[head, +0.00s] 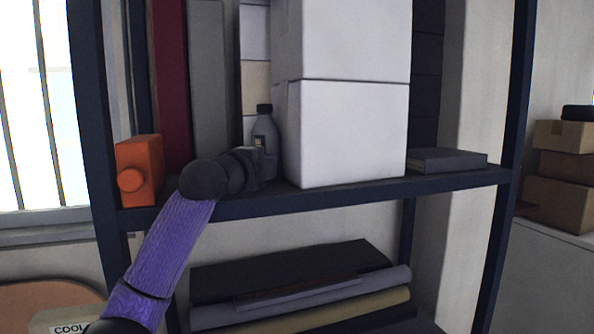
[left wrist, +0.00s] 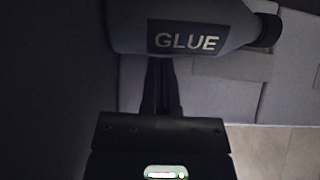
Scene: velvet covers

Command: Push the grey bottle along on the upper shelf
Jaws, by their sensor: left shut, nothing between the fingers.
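The grey bottle (head: 265,133) with a black cap stands on the upper shelf (head: 330,196), just left of the stacked white boxes. In the left wrist view the bottle (left wrist: 195,27) shows sideways with a dark GLUE label. My left gripper (head: 262,165) is at the lower part of the bottle, partly covering it in the head view. In the left wrist view the closed fingers (left wrist: 161,62) reach up to the bottle's side; whether they touch it I cannot tell. Nothing is between them. My right gripper is not in view.
White boxes (head: 345,133) stand right beside the bottle. An orange object (head: 140,170) and upright red (head: 170,85) and grey (head: 208,75) boards are to the left. A dark flat book (head: 446,159) lies at the right. Rolls (head: 300,309) lie on the lower shelf.

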